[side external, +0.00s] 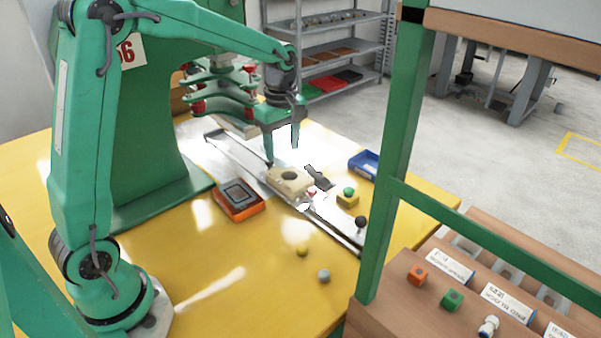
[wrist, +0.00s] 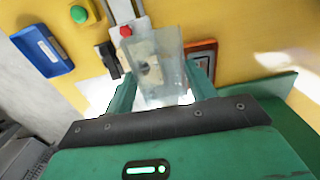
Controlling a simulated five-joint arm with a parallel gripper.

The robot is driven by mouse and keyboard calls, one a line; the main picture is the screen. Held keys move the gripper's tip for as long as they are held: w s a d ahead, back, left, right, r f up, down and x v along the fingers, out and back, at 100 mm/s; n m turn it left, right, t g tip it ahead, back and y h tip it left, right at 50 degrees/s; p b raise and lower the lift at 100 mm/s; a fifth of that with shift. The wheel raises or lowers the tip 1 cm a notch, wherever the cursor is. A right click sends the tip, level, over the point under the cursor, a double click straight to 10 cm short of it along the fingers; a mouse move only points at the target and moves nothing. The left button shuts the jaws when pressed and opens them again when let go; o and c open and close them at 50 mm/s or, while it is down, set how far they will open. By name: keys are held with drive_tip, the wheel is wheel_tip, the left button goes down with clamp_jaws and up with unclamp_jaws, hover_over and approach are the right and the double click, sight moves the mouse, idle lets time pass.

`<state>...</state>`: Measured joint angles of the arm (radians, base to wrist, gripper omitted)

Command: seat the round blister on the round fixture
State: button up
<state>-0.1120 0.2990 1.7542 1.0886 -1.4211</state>
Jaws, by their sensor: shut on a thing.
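The round fixture (side external: 276,181) is a cream block with a dark round recess, on the rail in the middle of the yellow table. My gripper (side external: 282,150) is above and just behind it, fingers pointing down. In the wrist view my gripper (wrist: 162,88) is shut on a clear, see-through blister (wrist: 171,50) held between the two green fingers. The fixture's cream top and dark recess show through the clear plastic. The blister is apart from my eye's clear reading in the side view, where it blends into the bright glare; the gap to the fixture cannot be told.
An orange tray (side external: 240,199) with a dark inset lies left of the fixture. A blue bin (side external: 363,165), a yellow box with a green button (side external: 348,194) and a black clamp (side external: 319,178) stand to its right. A green post (side external: 397,150) rises at the table's right.

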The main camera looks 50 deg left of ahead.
drive_tip(key=w+a, duration=0.5)
drive_tip(key=w, duration=0.1)
drive_tip(key=shift+f, duration=2.8)
drive_tip(key=shift+f, duration=0.15)
drive_tip(key=shift+f, duration=1.55)
drive_tip(key=shift+f, duration=1.4)
drive_tip(key=o, duration=0.9)
drive_tip(key=c, duration=0.5)
drive_tip(key=shift+o, duration=0.2)
